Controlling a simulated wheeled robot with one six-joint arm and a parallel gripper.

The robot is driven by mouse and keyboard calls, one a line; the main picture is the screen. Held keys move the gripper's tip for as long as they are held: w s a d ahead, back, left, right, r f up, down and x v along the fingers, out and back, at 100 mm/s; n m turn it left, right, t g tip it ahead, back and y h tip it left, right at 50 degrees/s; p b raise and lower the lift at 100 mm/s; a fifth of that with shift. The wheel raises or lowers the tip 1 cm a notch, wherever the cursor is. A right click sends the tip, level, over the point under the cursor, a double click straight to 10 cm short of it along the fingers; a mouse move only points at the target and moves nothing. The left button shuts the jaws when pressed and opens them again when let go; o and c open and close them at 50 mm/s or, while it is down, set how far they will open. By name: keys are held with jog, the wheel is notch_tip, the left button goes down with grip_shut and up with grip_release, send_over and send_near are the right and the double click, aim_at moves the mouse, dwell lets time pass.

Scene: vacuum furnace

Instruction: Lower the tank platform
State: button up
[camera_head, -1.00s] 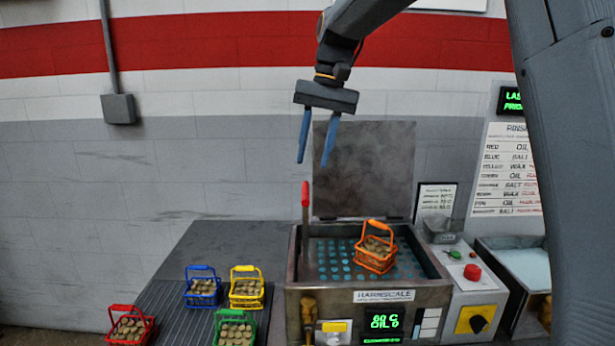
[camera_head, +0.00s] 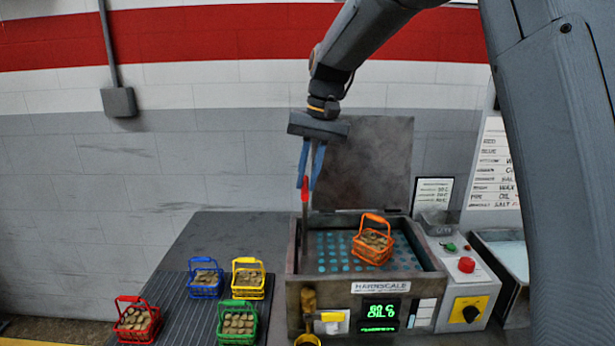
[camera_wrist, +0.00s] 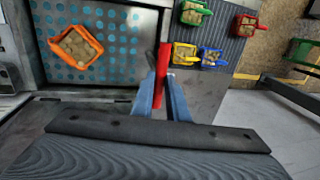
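The tank (camera_head: 300,262) is an open metal bath with a dark lid raised at its back. Its perforated platform (camera_head: 335,258) shows blue-green holes and bears an orange basket (camera_head: 372,245) of brownish parts.
Red (camera_head: 137,319), blue (camera_head: 205,279), yellow (camera_head: 248,279) and green (camera_head: 237,322) baskets stand on the ribbed mat left of the tank. A control box (camera_head: 462,290) with a red button and black knob stands at the right. The raised lid (camera_head: 365,165) is close behind my gripper.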

grip_shut()
notch_tip(320, 180, down, 11)
jog(key=b, duration=0.4)
jog(key=o, duration=0.6)
grip_release()
jog(key=shift+f, duration=0.1)
jog(key=shift+o, duration=0.4)
jog(key=shift+r, duration=0.2)
notch_tip(320, 180, up, 8)
jog(key=d+b, duration=0.1)
jog(key=b, duration=0.1)
jog(key=shift+d+f, duration=0.25)
jog(key=shift+d, duration=0.05)
